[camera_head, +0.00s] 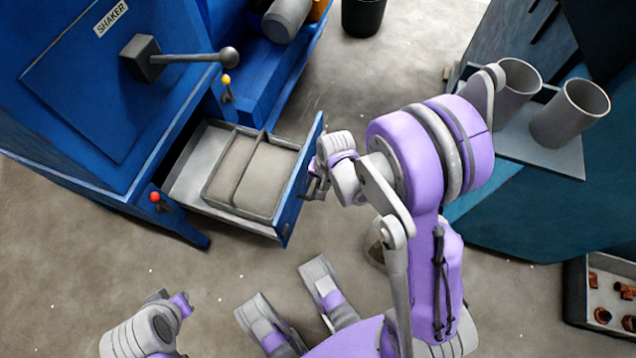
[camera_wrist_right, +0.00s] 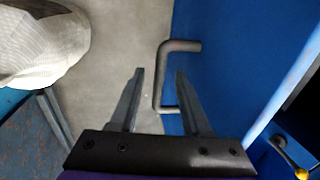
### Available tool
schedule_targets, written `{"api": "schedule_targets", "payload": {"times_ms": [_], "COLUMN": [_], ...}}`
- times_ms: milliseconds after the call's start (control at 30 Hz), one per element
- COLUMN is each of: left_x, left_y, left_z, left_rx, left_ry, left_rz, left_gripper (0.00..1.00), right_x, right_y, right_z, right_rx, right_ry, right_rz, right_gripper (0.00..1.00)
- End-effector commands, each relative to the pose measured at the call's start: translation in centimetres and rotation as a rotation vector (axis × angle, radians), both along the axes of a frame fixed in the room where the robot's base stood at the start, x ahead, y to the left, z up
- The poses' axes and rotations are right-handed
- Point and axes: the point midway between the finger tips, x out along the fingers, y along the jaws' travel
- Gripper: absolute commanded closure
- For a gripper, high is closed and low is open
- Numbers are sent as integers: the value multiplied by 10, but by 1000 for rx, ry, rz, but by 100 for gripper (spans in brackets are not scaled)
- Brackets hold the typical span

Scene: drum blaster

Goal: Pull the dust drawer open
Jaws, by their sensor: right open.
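The dust drawer (camera_head: 186,190) is pulled well out of the blue shaker cabinet (camera_head: 60,90). It holds a divided tray (camera_head: 268,141) with pale grey contents. Its blue front panel (camera_head: 292,205) faces my right arm. My right gripper (camera_head: 313,186) is at the outer side of that panel. In the right wrist view the open fingers (camera_wrist_right: 159,78) have the dark bent handle (camera_wrist_right: 158,80) between their tips, against the blue drawer front (camera_wrist_right: 225,60). Whether the fingers touch the handle is unclear. My left arm shows at the lower left; its fingers are not visible.
A lever with a round knob (camera_head: 229,57) sticks out above the drawer. A red-knobbed lever (camera_head: 155,197) and a yellow-knobbed one (camera_head: 226,80) flank it. Two grey cups (camera_head: 570,112) stand on a shelf at right. Bare floor (camera_head: 70,240) lies in front.

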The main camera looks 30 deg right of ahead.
Motion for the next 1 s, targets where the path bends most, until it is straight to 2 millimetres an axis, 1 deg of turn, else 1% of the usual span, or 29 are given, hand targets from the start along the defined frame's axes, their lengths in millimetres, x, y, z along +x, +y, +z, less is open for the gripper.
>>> {"api": "schedule_targets", "payload": {"times_ms": [67,167,267,500,600,700,800,1000], "left_x": [0,-1,-2,-5,-6,-6,-6,-6], "left_y": [0,0,0,0,0,0,0,0], "left_z": [1,5,12,33,39,43,44,44], "left_rx": [0,0,0,0,0,0,0,0], "left_ry": [0,-1,-3,-8,-10,-12,-12,-12], "left_rz": [0,0,0,0,0,0,0,0], "left_gripper": [100,100,100,100,100,100,100,100], "right_x": [0,-2,-4,-12,-14,-15,-15,-15], "right_y": [0,-1,-3,-9,-10,-12,-12,-13], "right_z": [2,11,28,77,92,102,106,106], "right_rx": [0,0,0,0,0,0,0,0], "right_ry": [0,0,-1,0,0,0,0,0], "right_rz": [0,-1,-1,-1,-1,-1,0,0], "right_gripper": [53,53,53,53,53,53,53,53]}}
